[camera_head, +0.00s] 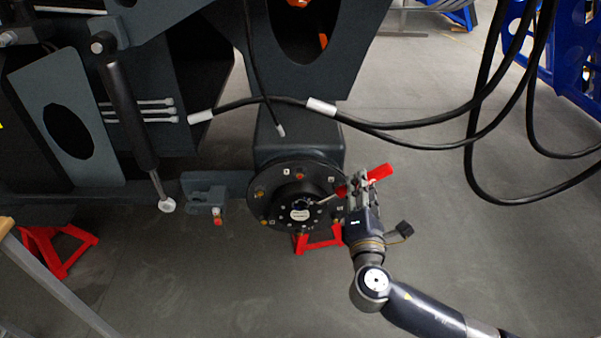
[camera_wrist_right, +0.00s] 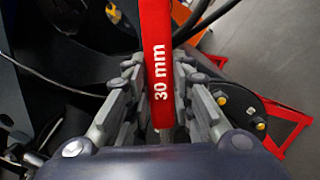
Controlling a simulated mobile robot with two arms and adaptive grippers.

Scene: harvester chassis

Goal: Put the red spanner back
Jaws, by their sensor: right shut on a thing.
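The red spanner (camera_head: 379,172) is in my right gripper (camera_head: 359,186), in front of the round black hub (camera_head: 266,209). Its red handle sticks out to the right of the fingers, and its metal part points left across the hub's face. I cannot tell whether its tip touches the hub. In the right wrist view the red handle (camera_wrist_right: 157,50), marked "30 mm", lies between the two fingers of my right gripper (camera_wrist_right: 160,100), which are shut on it. My left gripper is not in view.
Black hoses (camera_head: 400,128) hang across the upper right, above the gripper. A grey bracket (camera_head: 204,196) is left of the hub. Red stands (camera_head: 318,240) are below the hub and at far left (camera_head: 55,250). A blue frame (camera_head: 575,50) is at upper right. Floor at right is clear.

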